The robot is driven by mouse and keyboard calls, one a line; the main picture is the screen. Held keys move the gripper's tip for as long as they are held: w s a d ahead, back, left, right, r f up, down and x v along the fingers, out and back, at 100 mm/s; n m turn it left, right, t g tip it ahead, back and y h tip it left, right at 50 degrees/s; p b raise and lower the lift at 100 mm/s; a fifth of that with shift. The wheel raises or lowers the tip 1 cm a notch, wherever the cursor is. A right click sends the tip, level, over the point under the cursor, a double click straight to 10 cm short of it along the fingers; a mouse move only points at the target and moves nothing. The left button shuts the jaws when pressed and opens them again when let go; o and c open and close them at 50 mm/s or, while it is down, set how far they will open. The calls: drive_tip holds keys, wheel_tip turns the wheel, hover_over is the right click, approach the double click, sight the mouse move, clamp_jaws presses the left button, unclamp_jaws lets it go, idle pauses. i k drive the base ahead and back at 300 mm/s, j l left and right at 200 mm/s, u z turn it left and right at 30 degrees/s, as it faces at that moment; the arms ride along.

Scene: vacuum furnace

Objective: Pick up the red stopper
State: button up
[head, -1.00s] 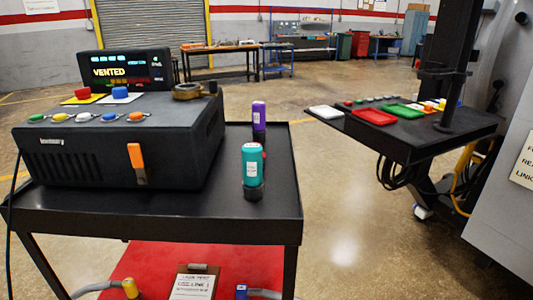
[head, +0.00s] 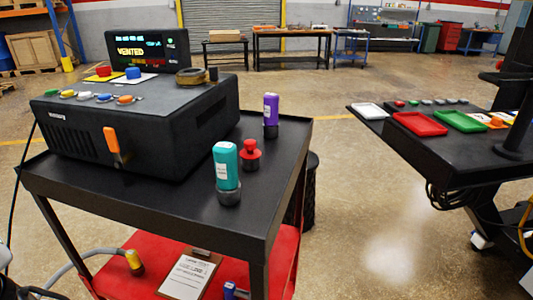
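A small red stopper (head: 250,154) with a round knob and a dark base stands upright on the black cart top (head: 205,220). It is right of the black control box (head: 135,125). A teal bottle-like item (head: 226,172) stands in front of it and to its left, on a dark base. A purple one (head: 270,115) stands behind it and to its right. My gripper is not in view.
An orange lever (head: 112,145) sticks out of the box front. A red lower shelf (head: 130,280) holds a clipboard (head: 189,275) and hoses. A second black table (head: 440,150) with red and green trays stands at right. Open floor lies between cart and table.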

sight(251, 155)
drive_tip(key=l+u, duration=0.35)
drive_tip(key=l, duration=1.3)
drive_tip(key=i+j, duration=0.25)
drive_tip(key=i, duration=0.25)
